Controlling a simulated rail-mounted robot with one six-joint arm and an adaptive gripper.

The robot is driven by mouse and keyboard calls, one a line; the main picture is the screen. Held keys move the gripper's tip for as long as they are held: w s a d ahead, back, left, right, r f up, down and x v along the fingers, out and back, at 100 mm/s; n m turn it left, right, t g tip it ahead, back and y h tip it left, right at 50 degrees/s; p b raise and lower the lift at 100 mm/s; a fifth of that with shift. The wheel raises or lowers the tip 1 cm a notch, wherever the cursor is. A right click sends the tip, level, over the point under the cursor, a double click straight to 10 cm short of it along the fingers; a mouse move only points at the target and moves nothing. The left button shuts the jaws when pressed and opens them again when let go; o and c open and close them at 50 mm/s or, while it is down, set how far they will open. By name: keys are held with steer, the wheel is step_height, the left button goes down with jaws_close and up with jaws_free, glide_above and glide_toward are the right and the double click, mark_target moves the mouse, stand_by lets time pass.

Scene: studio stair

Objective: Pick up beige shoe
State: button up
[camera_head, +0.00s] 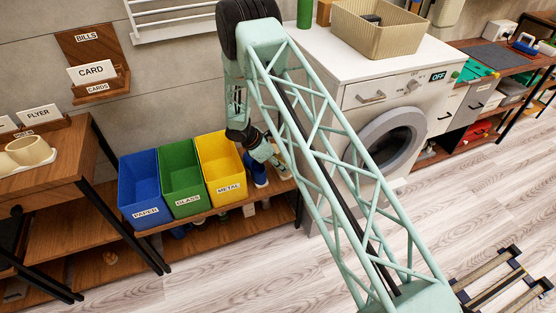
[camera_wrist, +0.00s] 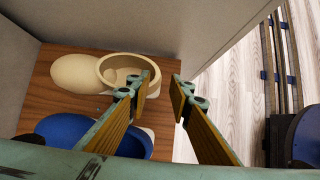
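In the wrist view the beige shoe (camera_wrist: 85,74) lies on a brown wooden shelf (camera_wrist: 60,50), toe to the left and its round opening to the right. My gripper (camera_wrist: 162,92) is open. Its left finger overlaps the shoe's opening in the picture, and its right finger is beyond the shoe's right end. I cannot tell whether the left finger is inside the opening or above it. Nothing is held.
A blue shoe (camera_wrist: 70,130) lies beside the beige one, partly behind my left finger. A yellow bin (camera_head: 221,165) stands left of my gripper, with green and blue bins further left. The washing machine (camera_head: 350,95) stands close on the right. Pale floor (camera_head: 225,260) is open in front.

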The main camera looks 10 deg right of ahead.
steer(key=b, duration=0.2)
glide_above(288, 177)
steer(key=shift+w+a+f, duration=0.1)
steer(key=shift+w+f, duration=0.05)
steer(key=shift+f, duration=1.95)
jaws_close()
